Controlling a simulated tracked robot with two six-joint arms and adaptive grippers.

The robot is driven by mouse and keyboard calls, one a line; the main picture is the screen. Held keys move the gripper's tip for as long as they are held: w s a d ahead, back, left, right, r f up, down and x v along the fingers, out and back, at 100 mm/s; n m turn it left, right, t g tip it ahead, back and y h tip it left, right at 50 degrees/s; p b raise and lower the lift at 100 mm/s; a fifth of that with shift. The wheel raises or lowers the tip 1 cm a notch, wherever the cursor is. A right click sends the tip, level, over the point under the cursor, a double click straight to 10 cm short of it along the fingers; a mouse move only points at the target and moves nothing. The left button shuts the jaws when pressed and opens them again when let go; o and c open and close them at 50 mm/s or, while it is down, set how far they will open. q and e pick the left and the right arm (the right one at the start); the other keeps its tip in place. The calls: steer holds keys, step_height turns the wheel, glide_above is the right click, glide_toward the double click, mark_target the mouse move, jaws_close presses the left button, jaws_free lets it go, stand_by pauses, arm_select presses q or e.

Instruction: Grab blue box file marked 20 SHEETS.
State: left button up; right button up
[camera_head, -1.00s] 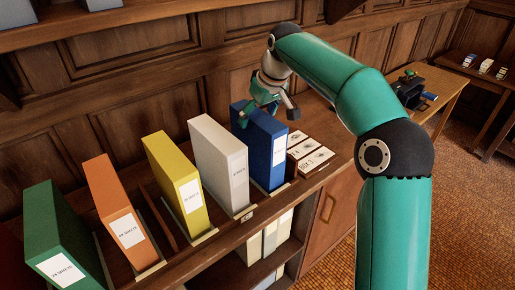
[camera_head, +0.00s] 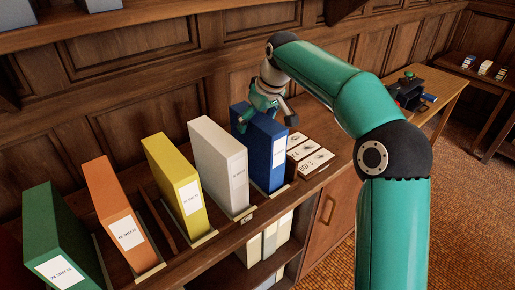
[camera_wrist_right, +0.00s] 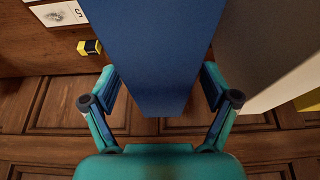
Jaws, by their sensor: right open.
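The blue box file (camera_head: 266,150) stands upright at the right end of the row on the wooden shelf top, with a white label on its front; I cannot read the label. My right gripper (camera_head: 264,115) is at the file's top, its fingers spread and pointing down. In the right wrist view the blue file (camera_wrist_right: 150,45) lies between the two open fingers of the right gripper (camera_wrist_right: 160,88), with a gap visible on each side. My left gripper is in no view.
A white box file (camera_head: 220,165) stands just left of the blue one, then yellow (camera_head: 177,185), orange (camera_head: 122,215) and green (camera_head: 60,240) ones. Small labelled boxes (camera_head: 308,152) lie right of the blue file. Wall panelling (camera_head: 130,85) rises behind.

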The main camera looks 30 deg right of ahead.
jaws_close()
steer(key=shift+r, duration=0.1)
stand_by(0.3)
steer(key=shift+r, duration=0.2)
